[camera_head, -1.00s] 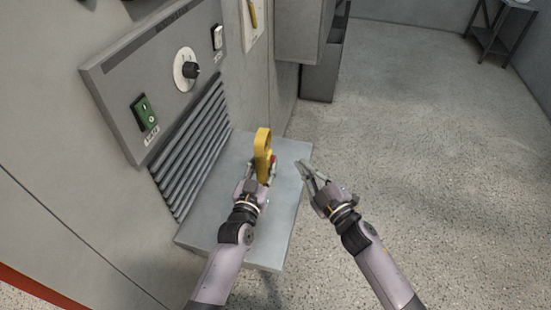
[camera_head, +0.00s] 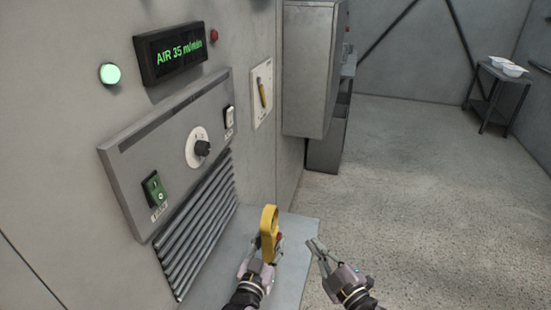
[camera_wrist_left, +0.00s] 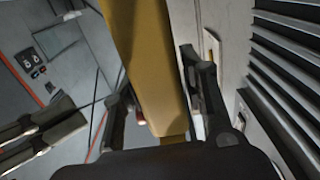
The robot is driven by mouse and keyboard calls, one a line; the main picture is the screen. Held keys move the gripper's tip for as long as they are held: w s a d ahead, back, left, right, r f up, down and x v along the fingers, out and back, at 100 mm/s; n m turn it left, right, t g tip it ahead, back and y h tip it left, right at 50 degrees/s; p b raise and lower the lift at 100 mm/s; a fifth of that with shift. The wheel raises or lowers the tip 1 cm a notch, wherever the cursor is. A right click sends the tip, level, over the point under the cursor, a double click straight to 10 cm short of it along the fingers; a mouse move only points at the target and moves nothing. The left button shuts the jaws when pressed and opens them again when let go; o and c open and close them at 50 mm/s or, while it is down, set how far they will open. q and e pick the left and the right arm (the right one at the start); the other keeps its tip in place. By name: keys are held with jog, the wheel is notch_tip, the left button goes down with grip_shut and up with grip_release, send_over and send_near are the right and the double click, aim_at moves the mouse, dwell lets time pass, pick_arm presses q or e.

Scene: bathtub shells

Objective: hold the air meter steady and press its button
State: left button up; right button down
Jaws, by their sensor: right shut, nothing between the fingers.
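The yellow air meter (camera_head: 269,226) stands upright with a ring-shaped top, above the grey shelf (camera_head: 293,262). My left gripper (camera_head: 264,249) is around its lower part, a finger on each side, and appears closed on it. In the left wrist view the yellow body (camera_wrist_left: 146,62) runs between the fingers. A small reddish part shows at the meter's right side; whether it is the button I cannot tell. My right gripper (camera_head: 317,246) is shut and empty, to the right of the meter and apart from it. It also shows in the left wrist view (camera_wrist_left: 42,130).
A wall panel (camera_head: 125,170) with a dial (camera_head: 201,148), switches and vent slats rises left of the shelf. Above it a display (camera_head: 175,53) reads AIR 35 m/min, beside a lit green lamp (camera_head: 110,74). A cabinet (camera_head: 312,70) stands beyond. Open floor lies right.

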pick_arm(q)
jog(key=o, duration=0.3)
